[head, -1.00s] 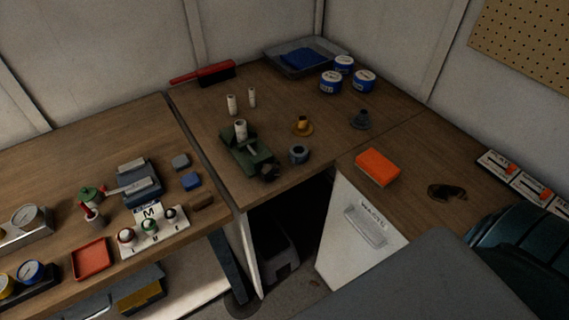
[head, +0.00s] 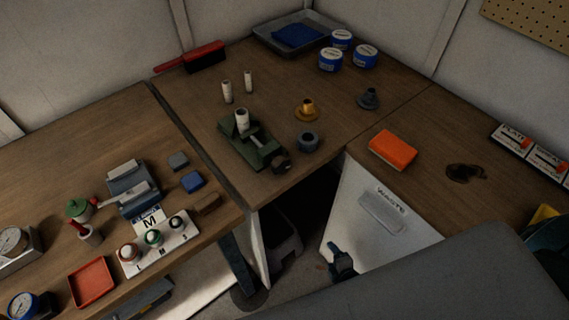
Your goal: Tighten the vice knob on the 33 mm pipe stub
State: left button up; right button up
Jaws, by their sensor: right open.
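A green vice (head: 240,148) stands on the corner table. A white pipe stub (head: 242,120) stands upright in its jaws. The vice's dark knob (head: 281,162) is at its front right end, close to the table's front edge. I cannot tell how tightly the jaws grip the stub. My right gripper (head: 341,262) is dark and small in view, low in front of the white waste panel, below the table top. It is open and empty, well apart from the knob. My left gripper is not in view.
Two more white pipe stubs (head: 227,92) stand behind the vice. A grey-blue ring (head: 308,142) sits right of the knob, with a brass flanged part (head: 307,110) behind it. An orange sponge (head: 393,150) lies on the right bench. The waste panel (head: 366,215) stands below.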

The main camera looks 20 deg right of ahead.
jog(key=w+a+r+n+t+y+b, duration=0.1)
jog(key=w+a+r+n+t, duration=0.15)
jog(key=r+n, duration=0.45)
jog(key=w+a+r+n+t+y+b, duration=0.15)
jog(key=w+r+n, duration=0.25)
jog(key=r, duration=0.6)
jog(key=n+t+y, duration=0.2)
jog(key=n+y, duration=0.2)
jog(key=n, duration=1.1)
send_near(284, 168)
jog(key=p+x, duration=0.2)
jog(key=x, duration=0.8)
jog(key=shift+r, duration=0.1)
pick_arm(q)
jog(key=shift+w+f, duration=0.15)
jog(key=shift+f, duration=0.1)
pick_arm(e)
jog(key=shift+w+a, duration=0.15)
jog(key=shift+w, duration=0.25)
jog(key=shift+c, duration=0.2)
jog(key=c, duration=1)
pick_arm(q)
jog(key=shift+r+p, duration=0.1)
jog(key=shift+p, duration=0.2)
pick_arm(e)
jog(key=shift+o, duration=0.2)
